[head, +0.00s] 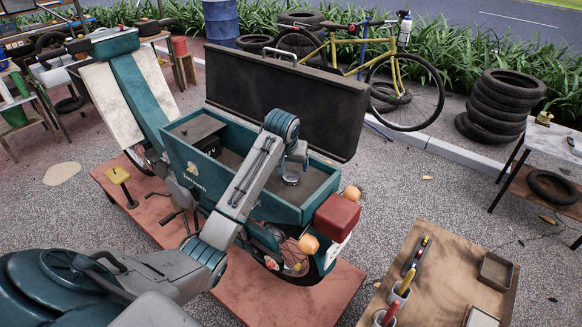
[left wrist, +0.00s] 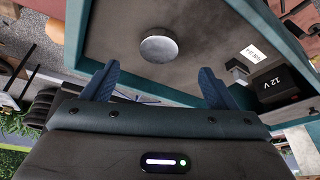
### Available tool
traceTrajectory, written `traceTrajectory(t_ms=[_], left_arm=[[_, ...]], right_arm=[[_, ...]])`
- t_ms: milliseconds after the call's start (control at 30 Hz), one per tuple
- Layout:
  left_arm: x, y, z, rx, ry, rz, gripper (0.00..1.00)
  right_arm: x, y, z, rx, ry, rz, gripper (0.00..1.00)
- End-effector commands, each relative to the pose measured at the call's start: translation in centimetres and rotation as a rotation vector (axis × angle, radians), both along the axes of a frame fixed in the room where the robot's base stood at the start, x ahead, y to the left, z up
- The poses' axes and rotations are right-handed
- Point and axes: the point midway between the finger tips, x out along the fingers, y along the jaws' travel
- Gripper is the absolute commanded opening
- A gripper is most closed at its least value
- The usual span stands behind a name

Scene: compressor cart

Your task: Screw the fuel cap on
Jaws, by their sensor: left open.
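A round silver-grey fuel cap (head: 291,180) sits at the floor of the scooter's open teal compartment (head: 276,211), towards its right end. In the left wrist view the cap (left wrist: 159,48) is a plain grey disc beyond the fingertips. I cannot tell how it is seated. My left gripper (head: 297,158) reaches down into the compartment just above the cap. In the left wrist view its two blue fingers (left wrist: 158,80) are spread apart with nothing between them. The cap looks apart from the fingers. My right gripper is not in view.
A black 12 V battery (head: 204,136) stands at the compartment's left end. The raised black seat lid (head: 285,98) stands behind the compartment. A red tail light (head: 337,217) is at its right. A wooden table (head: 446,268) with tools and a tray (head: 495,271) stands front right.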

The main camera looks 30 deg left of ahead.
Motion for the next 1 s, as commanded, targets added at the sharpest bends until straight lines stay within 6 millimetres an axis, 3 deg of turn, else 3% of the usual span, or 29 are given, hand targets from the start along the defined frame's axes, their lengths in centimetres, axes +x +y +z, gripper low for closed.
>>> traceTrajectory(t_ms=[167, 400, 533, 767, 1000], left_arm=[[1.1, 0.4, -2.8, -0.001, 0.004, 0.002, 0.8], [2.1, 0.8, -5.4, 0.0, 0.001, 0.0, 0.8], [2.3, 0.9, -6.0, 0.0, 0.0, 0.0, 0.8], [2.3, 0.9, -6.1, 0.0, -0.001, 0.0, 0.8], [2.3, 0.9, -6.1, 0.0, -0.001, 0.0, 0.37]], right_arm=[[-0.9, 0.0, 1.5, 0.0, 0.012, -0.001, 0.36], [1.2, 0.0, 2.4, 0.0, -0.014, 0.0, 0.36], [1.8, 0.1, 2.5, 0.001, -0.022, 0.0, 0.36], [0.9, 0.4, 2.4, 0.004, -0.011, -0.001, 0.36], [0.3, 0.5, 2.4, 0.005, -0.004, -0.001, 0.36]])
